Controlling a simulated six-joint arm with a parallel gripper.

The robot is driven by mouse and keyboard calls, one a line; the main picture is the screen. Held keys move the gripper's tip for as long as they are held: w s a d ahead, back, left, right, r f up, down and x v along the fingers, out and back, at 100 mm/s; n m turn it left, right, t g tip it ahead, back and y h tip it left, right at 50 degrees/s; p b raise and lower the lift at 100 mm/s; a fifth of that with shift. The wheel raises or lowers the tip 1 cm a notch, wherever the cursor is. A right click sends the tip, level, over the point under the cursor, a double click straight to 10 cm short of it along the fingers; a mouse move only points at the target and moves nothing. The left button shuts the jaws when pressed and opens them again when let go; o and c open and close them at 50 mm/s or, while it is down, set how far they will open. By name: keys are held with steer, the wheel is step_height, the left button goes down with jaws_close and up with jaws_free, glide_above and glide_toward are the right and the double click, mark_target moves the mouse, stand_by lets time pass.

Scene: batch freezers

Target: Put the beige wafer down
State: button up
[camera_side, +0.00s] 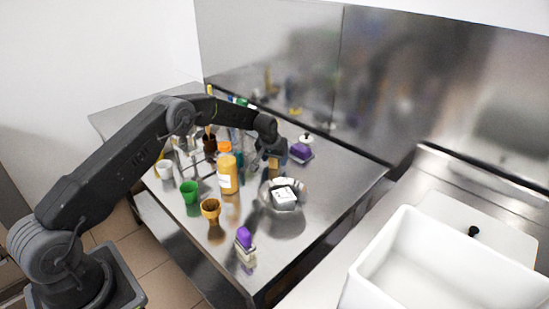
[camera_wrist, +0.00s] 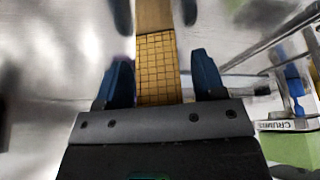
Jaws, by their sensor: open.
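The beige wafer (camera_wrist: 158,75), with a grid pattern on its face, stands between the two fingers of my gripper (camera_wrist: 162,80) in the wrist view. The fingers are open, with a gap on each side of the wafer. Beyond it, a plain beige patch and dark finger shapes look like reflections in the steel worktop. In the side view my gripper (camera_side: 272,150) is low over the worktop (camera_side: 330,190). A small beige patch under it looks like the wafer (camera_side: 273,163). Whether its lower edge touches the worktop is hard to tell.
A steel bowl (camera_side: 269,200) with a white piece is just in front of my gripper. A purple-topped item (camera_side: 300,152) stands close to its right. The right worktop is clear.

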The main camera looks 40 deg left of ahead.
steer(key=s+d+r+m, duration=0.1)
steer(key=s+d+r, duration=0.4)
steer(key=r, duration=0.4)
steer(key=s+d+r, duration=0.2)
steer(key=s+r, duration=0.6)
steer(key=r, duration=0.2)
steer(key=s+d+r+m, duration=0.1)
steer(key=s+d+r, duration=0.4)
steer(key=r, duration=0.4)
steer(key=s+d+m+h, duration=0.1)
steer(key=s+d, duration=0.1)
steer(key=s, duration=1.1)
steer(key=s+d+m+t, duration=0.1)
steer(key=s+d, duration=0.2)
steer(key=s, duration=1)
steer(key=shift+s+m+h, duration=0.15)
steer(key=shift+m+h, duration=0.15)
steer(key=shift+h, duration=0.1)
